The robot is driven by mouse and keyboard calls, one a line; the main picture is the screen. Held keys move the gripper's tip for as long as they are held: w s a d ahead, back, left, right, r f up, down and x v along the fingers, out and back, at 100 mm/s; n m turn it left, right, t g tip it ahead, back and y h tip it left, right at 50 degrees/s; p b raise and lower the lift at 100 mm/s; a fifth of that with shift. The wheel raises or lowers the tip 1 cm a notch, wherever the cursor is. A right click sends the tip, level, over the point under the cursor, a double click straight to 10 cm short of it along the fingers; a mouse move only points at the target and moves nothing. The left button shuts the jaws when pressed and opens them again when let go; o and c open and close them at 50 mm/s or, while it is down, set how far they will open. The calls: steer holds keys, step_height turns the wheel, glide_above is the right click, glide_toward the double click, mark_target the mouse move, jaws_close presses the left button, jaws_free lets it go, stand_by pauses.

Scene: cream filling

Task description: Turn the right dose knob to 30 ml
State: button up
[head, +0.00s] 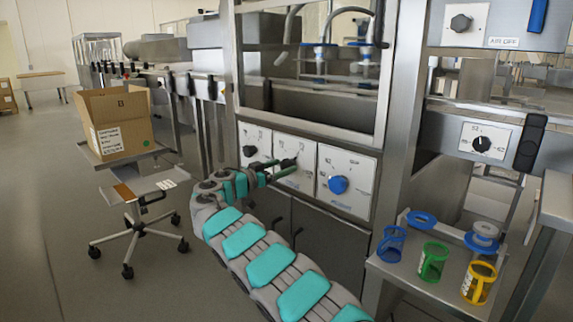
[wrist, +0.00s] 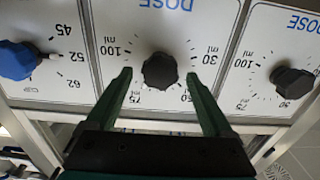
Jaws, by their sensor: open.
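The right dose knob (wrist: 160,70) is the black knob on the middle dose panel (head: 307,153), upside down in the wrist view. Its dial has marks including 100, 30, 50 and 75 ml. I cannot read where its pointer stands. My gripper (wrist: 159,76) is open, with one green fingertip on each side of the knob and a gap on both sides. In the head view, my gripper (head: 284,170) is at the panel and hides part of the knob.
Another black dose knob (wrist: 293,82) is on the neighbouring panel. A blue knob (head: 338,184) is on the other side. A shelf (head: 418,283) at the right holds coloured holders. A cardboard box (head: 122,125) stands on a wheeled stand at the left, with free floor around it.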

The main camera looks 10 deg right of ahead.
steer(key=shift+x, duration=1.3)
steer(key=shift+c, duration=0.3)
steer(key=c, duration=1.3)
